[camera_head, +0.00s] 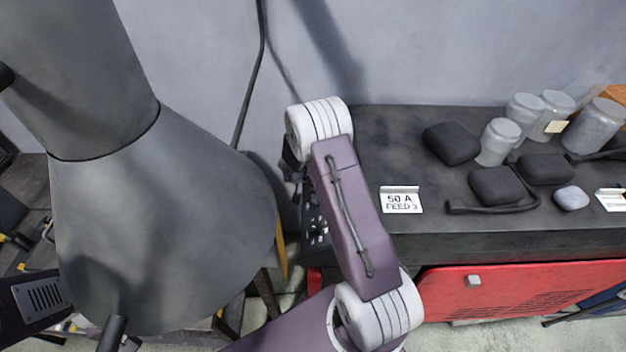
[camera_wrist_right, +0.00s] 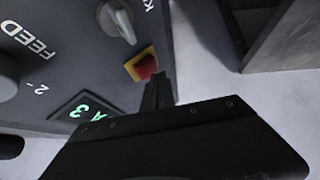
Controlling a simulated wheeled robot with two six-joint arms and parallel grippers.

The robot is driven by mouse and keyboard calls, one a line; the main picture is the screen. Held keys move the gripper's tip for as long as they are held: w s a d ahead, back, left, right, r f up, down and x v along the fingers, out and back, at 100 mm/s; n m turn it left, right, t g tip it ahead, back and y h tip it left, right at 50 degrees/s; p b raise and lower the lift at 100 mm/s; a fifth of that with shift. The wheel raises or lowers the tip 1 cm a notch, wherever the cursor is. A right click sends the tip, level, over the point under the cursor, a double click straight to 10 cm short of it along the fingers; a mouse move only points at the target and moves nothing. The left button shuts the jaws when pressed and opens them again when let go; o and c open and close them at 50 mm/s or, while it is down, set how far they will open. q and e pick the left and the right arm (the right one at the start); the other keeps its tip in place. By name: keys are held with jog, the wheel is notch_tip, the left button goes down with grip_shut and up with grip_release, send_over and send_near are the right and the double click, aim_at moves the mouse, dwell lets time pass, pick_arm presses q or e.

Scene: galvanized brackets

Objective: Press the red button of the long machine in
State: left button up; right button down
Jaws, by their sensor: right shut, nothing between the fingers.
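The red button (camera_wrist_right: 144,66) sits in a yellow surround on the machine's dark grey control panel (camera_wrist_right: 60,50) in the right wrist view. My right gripper (camera_wrist_right: 158,78) is shut and empty, its tips right beside the button's edge. I cannot tell whether they touch it. In the head view the long machine has a dark top (camera_head: 385,140). Its control panel (camera_head: 318,228) shows in part at the left end, mostly hidden behind my right arm. The button is hidden there.
Glass jars (camera_head: 497,142), black pouches (camera_head: 452,143) and a label card (camera_head: 401,199) are on the dark top. A red front panel (camera_head: 520,285) is below. A large grey hood (camera_head: 150,230) fills the left. The panel has a grey knob (camera_wrist_right: 118,22) near the button.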

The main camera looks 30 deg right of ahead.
jog(key=shift+s+d+f, duration=0.1)
jog(key=shift+d+f, duration=0.1)
jog(key=shift+f, duration=0.2)
dwell(0.4)
jog(key=shift+a+r+p, duration=0.25)
jog(key=shift+r+p, duration=0.2)
jog(key=shift+p, duration=0.25)
jog(key=w+a+r+p, duration=0.2)
jog(key=a+r+p, duration=0.1)
jog(key=p, duration=0.6)
jog(key=shift+r, duration=0.9)
jog(key=shift+a, duration=0.1)
